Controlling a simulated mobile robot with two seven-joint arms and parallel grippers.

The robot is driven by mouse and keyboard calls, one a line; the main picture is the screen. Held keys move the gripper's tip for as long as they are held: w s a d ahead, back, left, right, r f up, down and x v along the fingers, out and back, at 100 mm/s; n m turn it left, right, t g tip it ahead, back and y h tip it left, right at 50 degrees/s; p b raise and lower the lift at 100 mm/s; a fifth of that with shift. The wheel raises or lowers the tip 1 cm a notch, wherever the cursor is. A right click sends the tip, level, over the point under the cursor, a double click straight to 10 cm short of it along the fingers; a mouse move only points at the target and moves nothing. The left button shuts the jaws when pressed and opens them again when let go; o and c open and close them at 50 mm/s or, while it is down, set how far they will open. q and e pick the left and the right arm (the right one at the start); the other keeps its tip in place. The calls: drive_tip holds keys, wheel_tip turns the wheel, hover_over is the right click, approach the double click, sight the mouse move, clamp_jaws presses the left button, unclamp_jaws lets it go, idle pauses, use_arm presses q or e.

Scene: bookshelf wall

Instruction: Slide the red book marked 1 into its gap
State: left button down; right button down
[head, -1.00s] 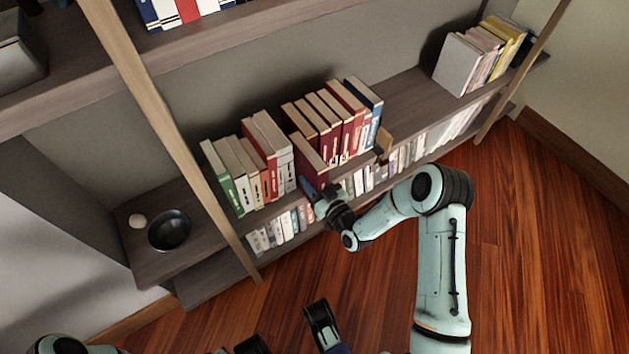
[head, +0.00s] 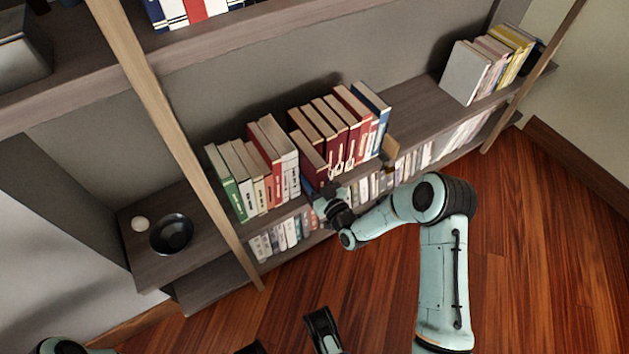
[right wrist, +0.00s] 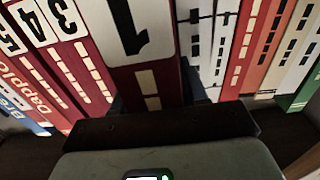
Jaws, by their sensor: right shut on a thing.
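The red book marked 1 (head: 311,157) stands upright in the row on the middle shelf, between a white book and the other red books. Its spine with the large 1 fills the middle of the right wrist view (right wrist: 127,28). It stands out in front of its neighbours, partly inside its gap. The gap's depth is hidden behind the book.
Red books marked 3 (right wrist: 62,18) and 4 (right wrist: 33,25) stand to the left in the wrist view, the white book (right wrist: 208,45) to the right. A wooden bookend (head: 390,148) closes the row. More books fill the lower shelf. A dark bowl (head: 171,234) stands at the left.

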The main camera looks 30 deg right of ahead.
use_arm(q)
drive_tip(key=shift+f, duration=0.15)
idle(0.6)
use_arm(e)
drive_tip(key=c, duration=0.5)
unclamp_jaws()
drive_tip(key=shift+f, duration=0.1)
use_arm(q)
drive_tip(key=s+f+g, duration=0.1)
drive_tip(key=s+g, duration=0.1)
drive_tip(key=s, duration=0.5)
drive_tip(key=w+r+t+p, duration=0.1)
drive_tip(key=w+r+p, duration=0.1)
drive_tip(key=w, duration=0.3)
drive_tip(key=shift+w+r+t+p, duration=0.3)
drive_tip(key=shift+w+r+p, duration=0.1)
drive_tip(key=shift+r, duration=0.4)
use_arm(e)
drive_tip(key=s+d, duration=0.1)
drive_tip(key=s, duration=1.2)
drive_tip(key=shift+s, duration=0.2)
